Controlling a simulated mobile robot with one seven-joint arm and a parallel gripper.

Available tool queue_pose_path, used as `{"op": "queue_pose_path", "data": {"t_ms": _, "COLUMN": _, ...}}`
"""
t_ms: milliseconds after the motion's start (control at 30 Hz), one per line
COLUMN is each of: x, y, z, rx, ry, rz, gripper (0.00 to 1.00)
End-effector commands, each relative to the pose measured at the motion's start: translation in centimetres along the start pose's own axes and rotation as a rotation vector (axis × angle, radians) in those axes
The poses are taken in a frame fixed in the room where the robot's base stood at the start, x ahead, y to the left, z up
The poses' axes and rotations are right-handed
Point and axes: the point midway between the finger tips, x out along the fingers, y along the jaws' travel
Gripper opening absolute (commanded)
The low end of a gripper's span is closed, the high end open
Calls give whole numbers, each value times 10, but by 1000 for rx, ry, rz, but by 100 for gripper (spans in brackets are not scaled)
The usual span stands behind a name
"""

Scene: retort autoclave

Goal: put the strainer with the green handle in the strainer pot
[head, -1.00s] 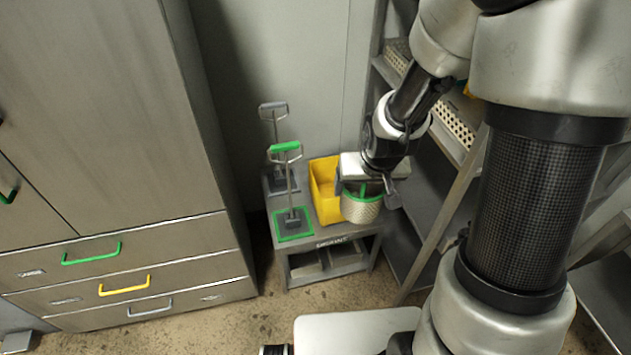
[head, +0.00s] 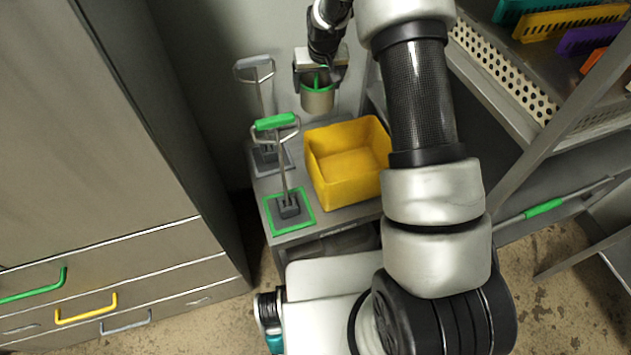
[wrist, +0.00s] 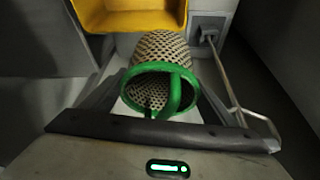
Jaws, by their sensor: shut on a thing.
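The strainer with the green rim and green handle (head: 317,101) is a pale perforated cup. It hangs from my gripper (head: 320,75), above and behind the yellow bin in the head view. In the wrist view the strainer (wrist: 165,47) is in front of my gripper, its green rim and the handle across its mouth facing the camera. My gripper is shut on it; the exact contact at the fingertips is hard to see. I cannot make out a thing that is clearly the strainer pot.
A yellow bin (head: 347,160) stands on a grey cart. Left of it stand a green-handled tool (head: 284,190) in a green-edged square and a grey-handled tool (head: 262,100). A cabinet (head: 110,130) is at left; shelving (head: 490,80) with coloured trays is at right.

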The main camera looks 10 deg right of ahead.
Motion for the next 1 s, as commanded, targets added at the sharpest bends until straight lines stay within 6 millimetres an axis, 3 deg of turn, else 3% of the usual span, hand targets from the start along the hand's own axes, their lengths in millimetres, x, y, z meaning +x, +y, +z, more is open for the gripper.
{"op": "queue_pose_path", "data": {"t_ms": 33, "x": 54, "y": -4, "z": -1, "rx": -5, "ry": 0, "rz": -2, "gripper": 46}}
{"op": "queue_pose_path", "data": {"t_ms": 100, "x": 95, "y": -10, "z": -9, "rx": -10, "ry": -1, "rz": -4, "gripper": 46}}
{"op": "queue_pose_path", "data": {"t_ms": 300, "x": 177, "y": -20, "z": -14, "rx": -20, "ry": 0, "rz": -8, "gripper": 46}}
{"op": "queue_pose_path", "data": {"t_ms": 400, "x": 207, "y": -24, "z": -14, "rx": -23, "ry": 2, "rz": -10, "gripper": 46}}
{"op": "queue_pose_path", "data": {"t_ms": 667, "x": 240, "y": -27, "z": -9, "rx": -26, "ry": 3, "rz": -11, "gripper": 46}}
{"op": "queue_pose_path", "data": {"t_ms": 1000, "x": 289, "y": -27, "z": 11, "rx": -26, "ry": 4, "rz": -11, "gripper": 46}}
